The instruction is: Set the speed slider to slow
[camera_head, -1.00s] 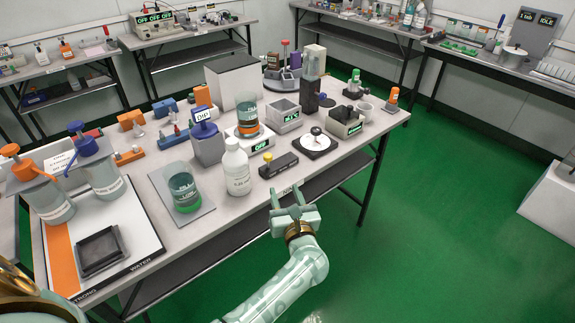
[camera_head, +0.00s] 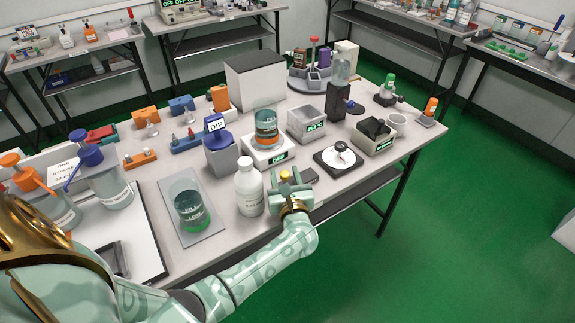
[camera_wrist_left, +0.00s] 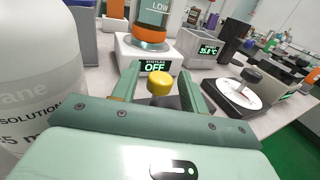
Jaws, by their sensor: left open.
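The speed slider is a black box (camera_head: 309,174) with a yellow knob (camera_head: 285,176), at the front edge of the table in the head view. My left gripper (camera_head: 289,182) is open over it and hides much of the box. In the left wrist view the yellow knob (camera_wrist_left: 160,83) stands between the two green fingers, with a gap on each side. Behind it is the white stirrer plate (camera_wrist_left: 147,57) whose display reads OFF; it also shows in the head view (camera_head: 251,155). I cannot read any slider markings. My right gripper is not in view.
A white bottle (camera_head: 249,191) stands close left of my left gripper. A beaker with green at its base (camera_head: 191,210) is further left. A round dial plate (camera_head: 338,160) lies to the right. An orange-based beaker (camera_head: 266,124) stands on the stirrer plate.

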